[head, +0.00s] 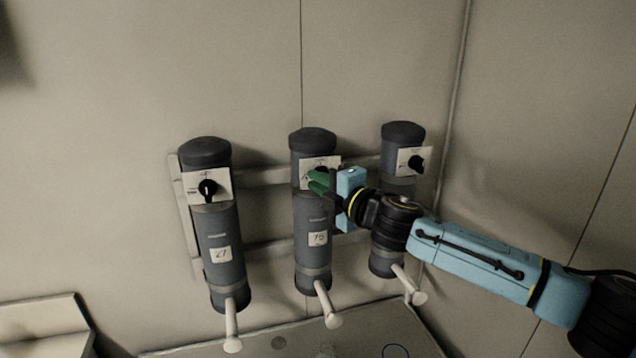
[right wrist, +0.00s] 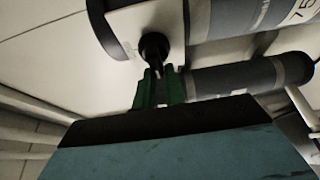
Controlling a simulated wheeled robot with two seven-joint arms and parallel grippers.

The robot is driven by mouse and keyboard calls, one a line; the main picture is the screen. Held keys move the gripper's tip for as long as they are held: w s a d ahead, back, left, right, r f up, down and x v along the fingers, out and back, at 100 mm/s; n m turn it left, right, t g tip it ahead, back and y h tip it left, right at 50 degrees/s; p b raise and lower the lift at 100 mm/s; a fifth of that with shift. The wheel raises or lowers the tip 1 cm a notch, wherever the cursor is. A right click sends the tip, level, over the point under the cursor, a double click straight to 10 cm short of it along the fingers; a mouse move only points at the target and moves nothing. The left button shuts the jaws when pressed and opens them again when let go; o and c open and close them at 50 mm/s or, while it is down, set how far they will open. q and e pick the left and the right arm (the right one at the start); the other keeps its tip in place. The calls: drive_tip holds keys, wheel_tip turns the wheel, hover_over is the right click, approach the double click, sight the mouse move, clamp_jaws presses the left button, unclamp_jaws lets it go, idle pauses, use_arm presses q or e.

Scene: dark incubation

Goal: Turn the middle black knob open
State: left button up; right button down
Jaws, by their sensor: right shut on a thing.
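The middle black knob (right wrist: 154,46) sits on a white plate (right wrist: 128,24) on the middle grey cylinder (head: 312,225). In the head view the knob is mostly hidden behind my right gripper. My right gripper (head: 316,181) has green fingers and comes in from the right. In the right wrist view its green fingertips (right wrist: 160,78) are shut on the knob's lower part. My left gripper is in neither view.
A left cylinder (head: 218,240) carries its own black knob (head: 208,189). A right cylinder (head: 402,134) has another black knob (head: 417,163), close beside my right arm. Pale pegs (head: 232,330) stick out below. A rack rail (head: 265,177) runs behind the cylinders.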

drive_tip(key=shift+w+d, duration=0.25)
drive_tip(key=shift+d, duration=0.15)
drive_tip(key=c, duration=1.5)
unclamp_jaws()
drive_tip(key=shift+o, duration=0.2)
drive_tip(key=shift+w+d+f, duration=0.1)
drive_tip(key=shift+w+d, duration=0.05)
drive_tip(key=b+v, duration=0.2)
drive_tip(key=v, duration=1.1)
drive_tip(key=shift+s+b, duration=0.25)
drive_tip(key=shift+b, duration=0.1)
